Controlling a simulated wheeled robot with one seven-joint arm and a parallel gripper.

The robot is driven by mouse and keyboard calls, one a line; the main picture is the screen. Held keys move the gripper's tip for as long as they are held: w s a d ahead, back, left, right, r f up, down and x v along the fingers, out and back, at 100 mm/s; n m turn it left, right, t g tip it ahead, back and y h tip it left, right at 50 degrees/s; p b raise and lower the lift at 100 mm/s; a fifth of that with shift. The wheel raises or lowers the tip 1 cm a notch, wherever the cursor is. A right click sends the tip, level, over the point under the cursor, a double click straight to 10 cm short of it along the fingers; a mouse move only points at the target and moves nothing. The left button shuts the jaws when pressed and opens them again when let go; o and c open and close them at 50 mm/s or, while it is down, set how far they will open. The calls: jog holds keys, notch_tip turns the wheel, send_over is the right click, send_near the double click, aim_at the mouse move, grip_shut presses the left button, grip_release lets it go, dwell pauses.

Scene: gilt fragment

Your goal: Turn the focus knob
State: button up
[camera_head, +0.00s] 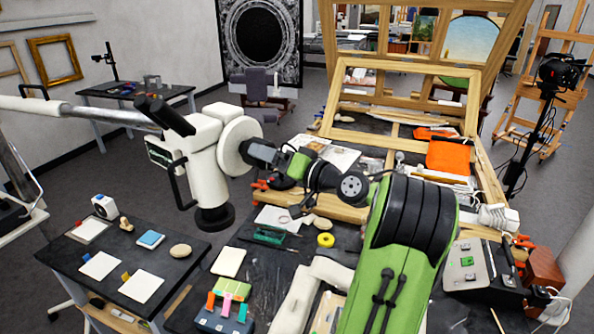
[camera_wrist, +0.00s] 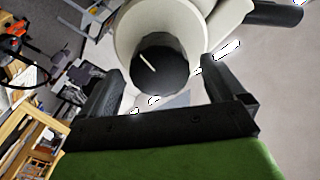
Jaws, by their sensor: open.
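The focus knob (camera_wrist: 165,82) is a dark round disc with a white mark line, set in a pale ring on the white microscope. The mark runs slantwise, upper left to lower right. My gripper (camera_wrist: 161,70) is open, and the knob shows between its two dark fingers with gaps on both sides. I cannot tell how far the fingers reach along the knob. In the head view my gripper (camera_head: 250,152) is close to the round white disc on the side of the microscope (camera_head: 206,150), and it hides the knob there.
A dark table (camera_head: 190,247) with papers and small items stands at the lower left. A cluttered workbench with a wooden frame (camera_head: 405,66) and an orange cloth (camera_head: 452,156) lies to the right. A white suspension arm (camera_head: 75,113) holds the microscope from the left.

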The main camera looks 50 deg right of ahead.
jog(key=s+b, duration=0.1)
jog(key=s, duration=1.1)
jog(key=shift+s+d+b, duration=0.2)
jog(key=shift+d+b, duration=0.15)
jog(key=shift+d, duration=0.1)
dwell(0.3)
